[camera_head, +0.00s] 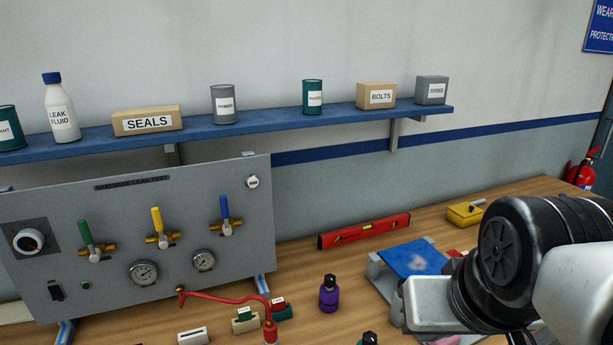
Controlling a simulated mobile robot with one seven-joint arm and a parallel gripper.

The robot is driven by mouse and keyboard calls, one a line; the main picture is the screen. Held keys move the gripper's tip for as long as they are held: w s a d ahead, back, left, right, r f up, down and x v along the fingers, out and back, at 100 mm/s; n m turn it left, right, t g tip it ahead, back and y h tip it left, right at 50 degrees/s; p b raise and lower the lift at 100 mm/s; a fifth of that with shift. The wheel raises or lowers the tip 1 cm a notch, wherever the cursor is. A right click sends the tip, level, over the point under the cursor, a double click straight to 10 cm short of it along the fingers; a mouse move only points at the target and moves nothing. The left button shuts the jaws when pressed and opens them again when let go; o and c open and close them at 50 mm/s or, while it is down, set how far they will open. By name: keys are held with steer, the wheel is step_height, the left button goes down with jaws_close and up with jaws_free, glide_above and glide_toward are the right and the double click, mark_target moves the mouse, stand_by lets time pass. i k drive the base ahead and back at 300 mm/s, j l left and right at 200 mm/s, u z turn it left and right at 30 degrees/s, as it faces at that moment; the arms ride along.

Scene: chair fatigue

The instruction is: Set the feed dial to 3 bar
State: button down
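A grey upright panel (110,215) stands on the bench at the left. At its left end is a round dial (29,241) with a white ring and a dark centre, on a dark square plate. Its markings are too small to read, so its setting cannot be told. Two round gauges, a left one (143,272) and a right one (204,261), sit low on the panel; their readings are not legible. My arm fills the lower right, well away from the dial. No gripper fingers can be made out.
Green (90,240), yellow (159,226) and blue (226,215) valve handles stick out of the panel. A purple bottle (328,294), red level (364,231) and blue-topped stand (412,257) are on the bench. A loaded shelf (280,122) hangs above.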

mark_target(28, 240)
steer(key=k+j+u, duration=0.15)
steer(key=u, duration=1.2)
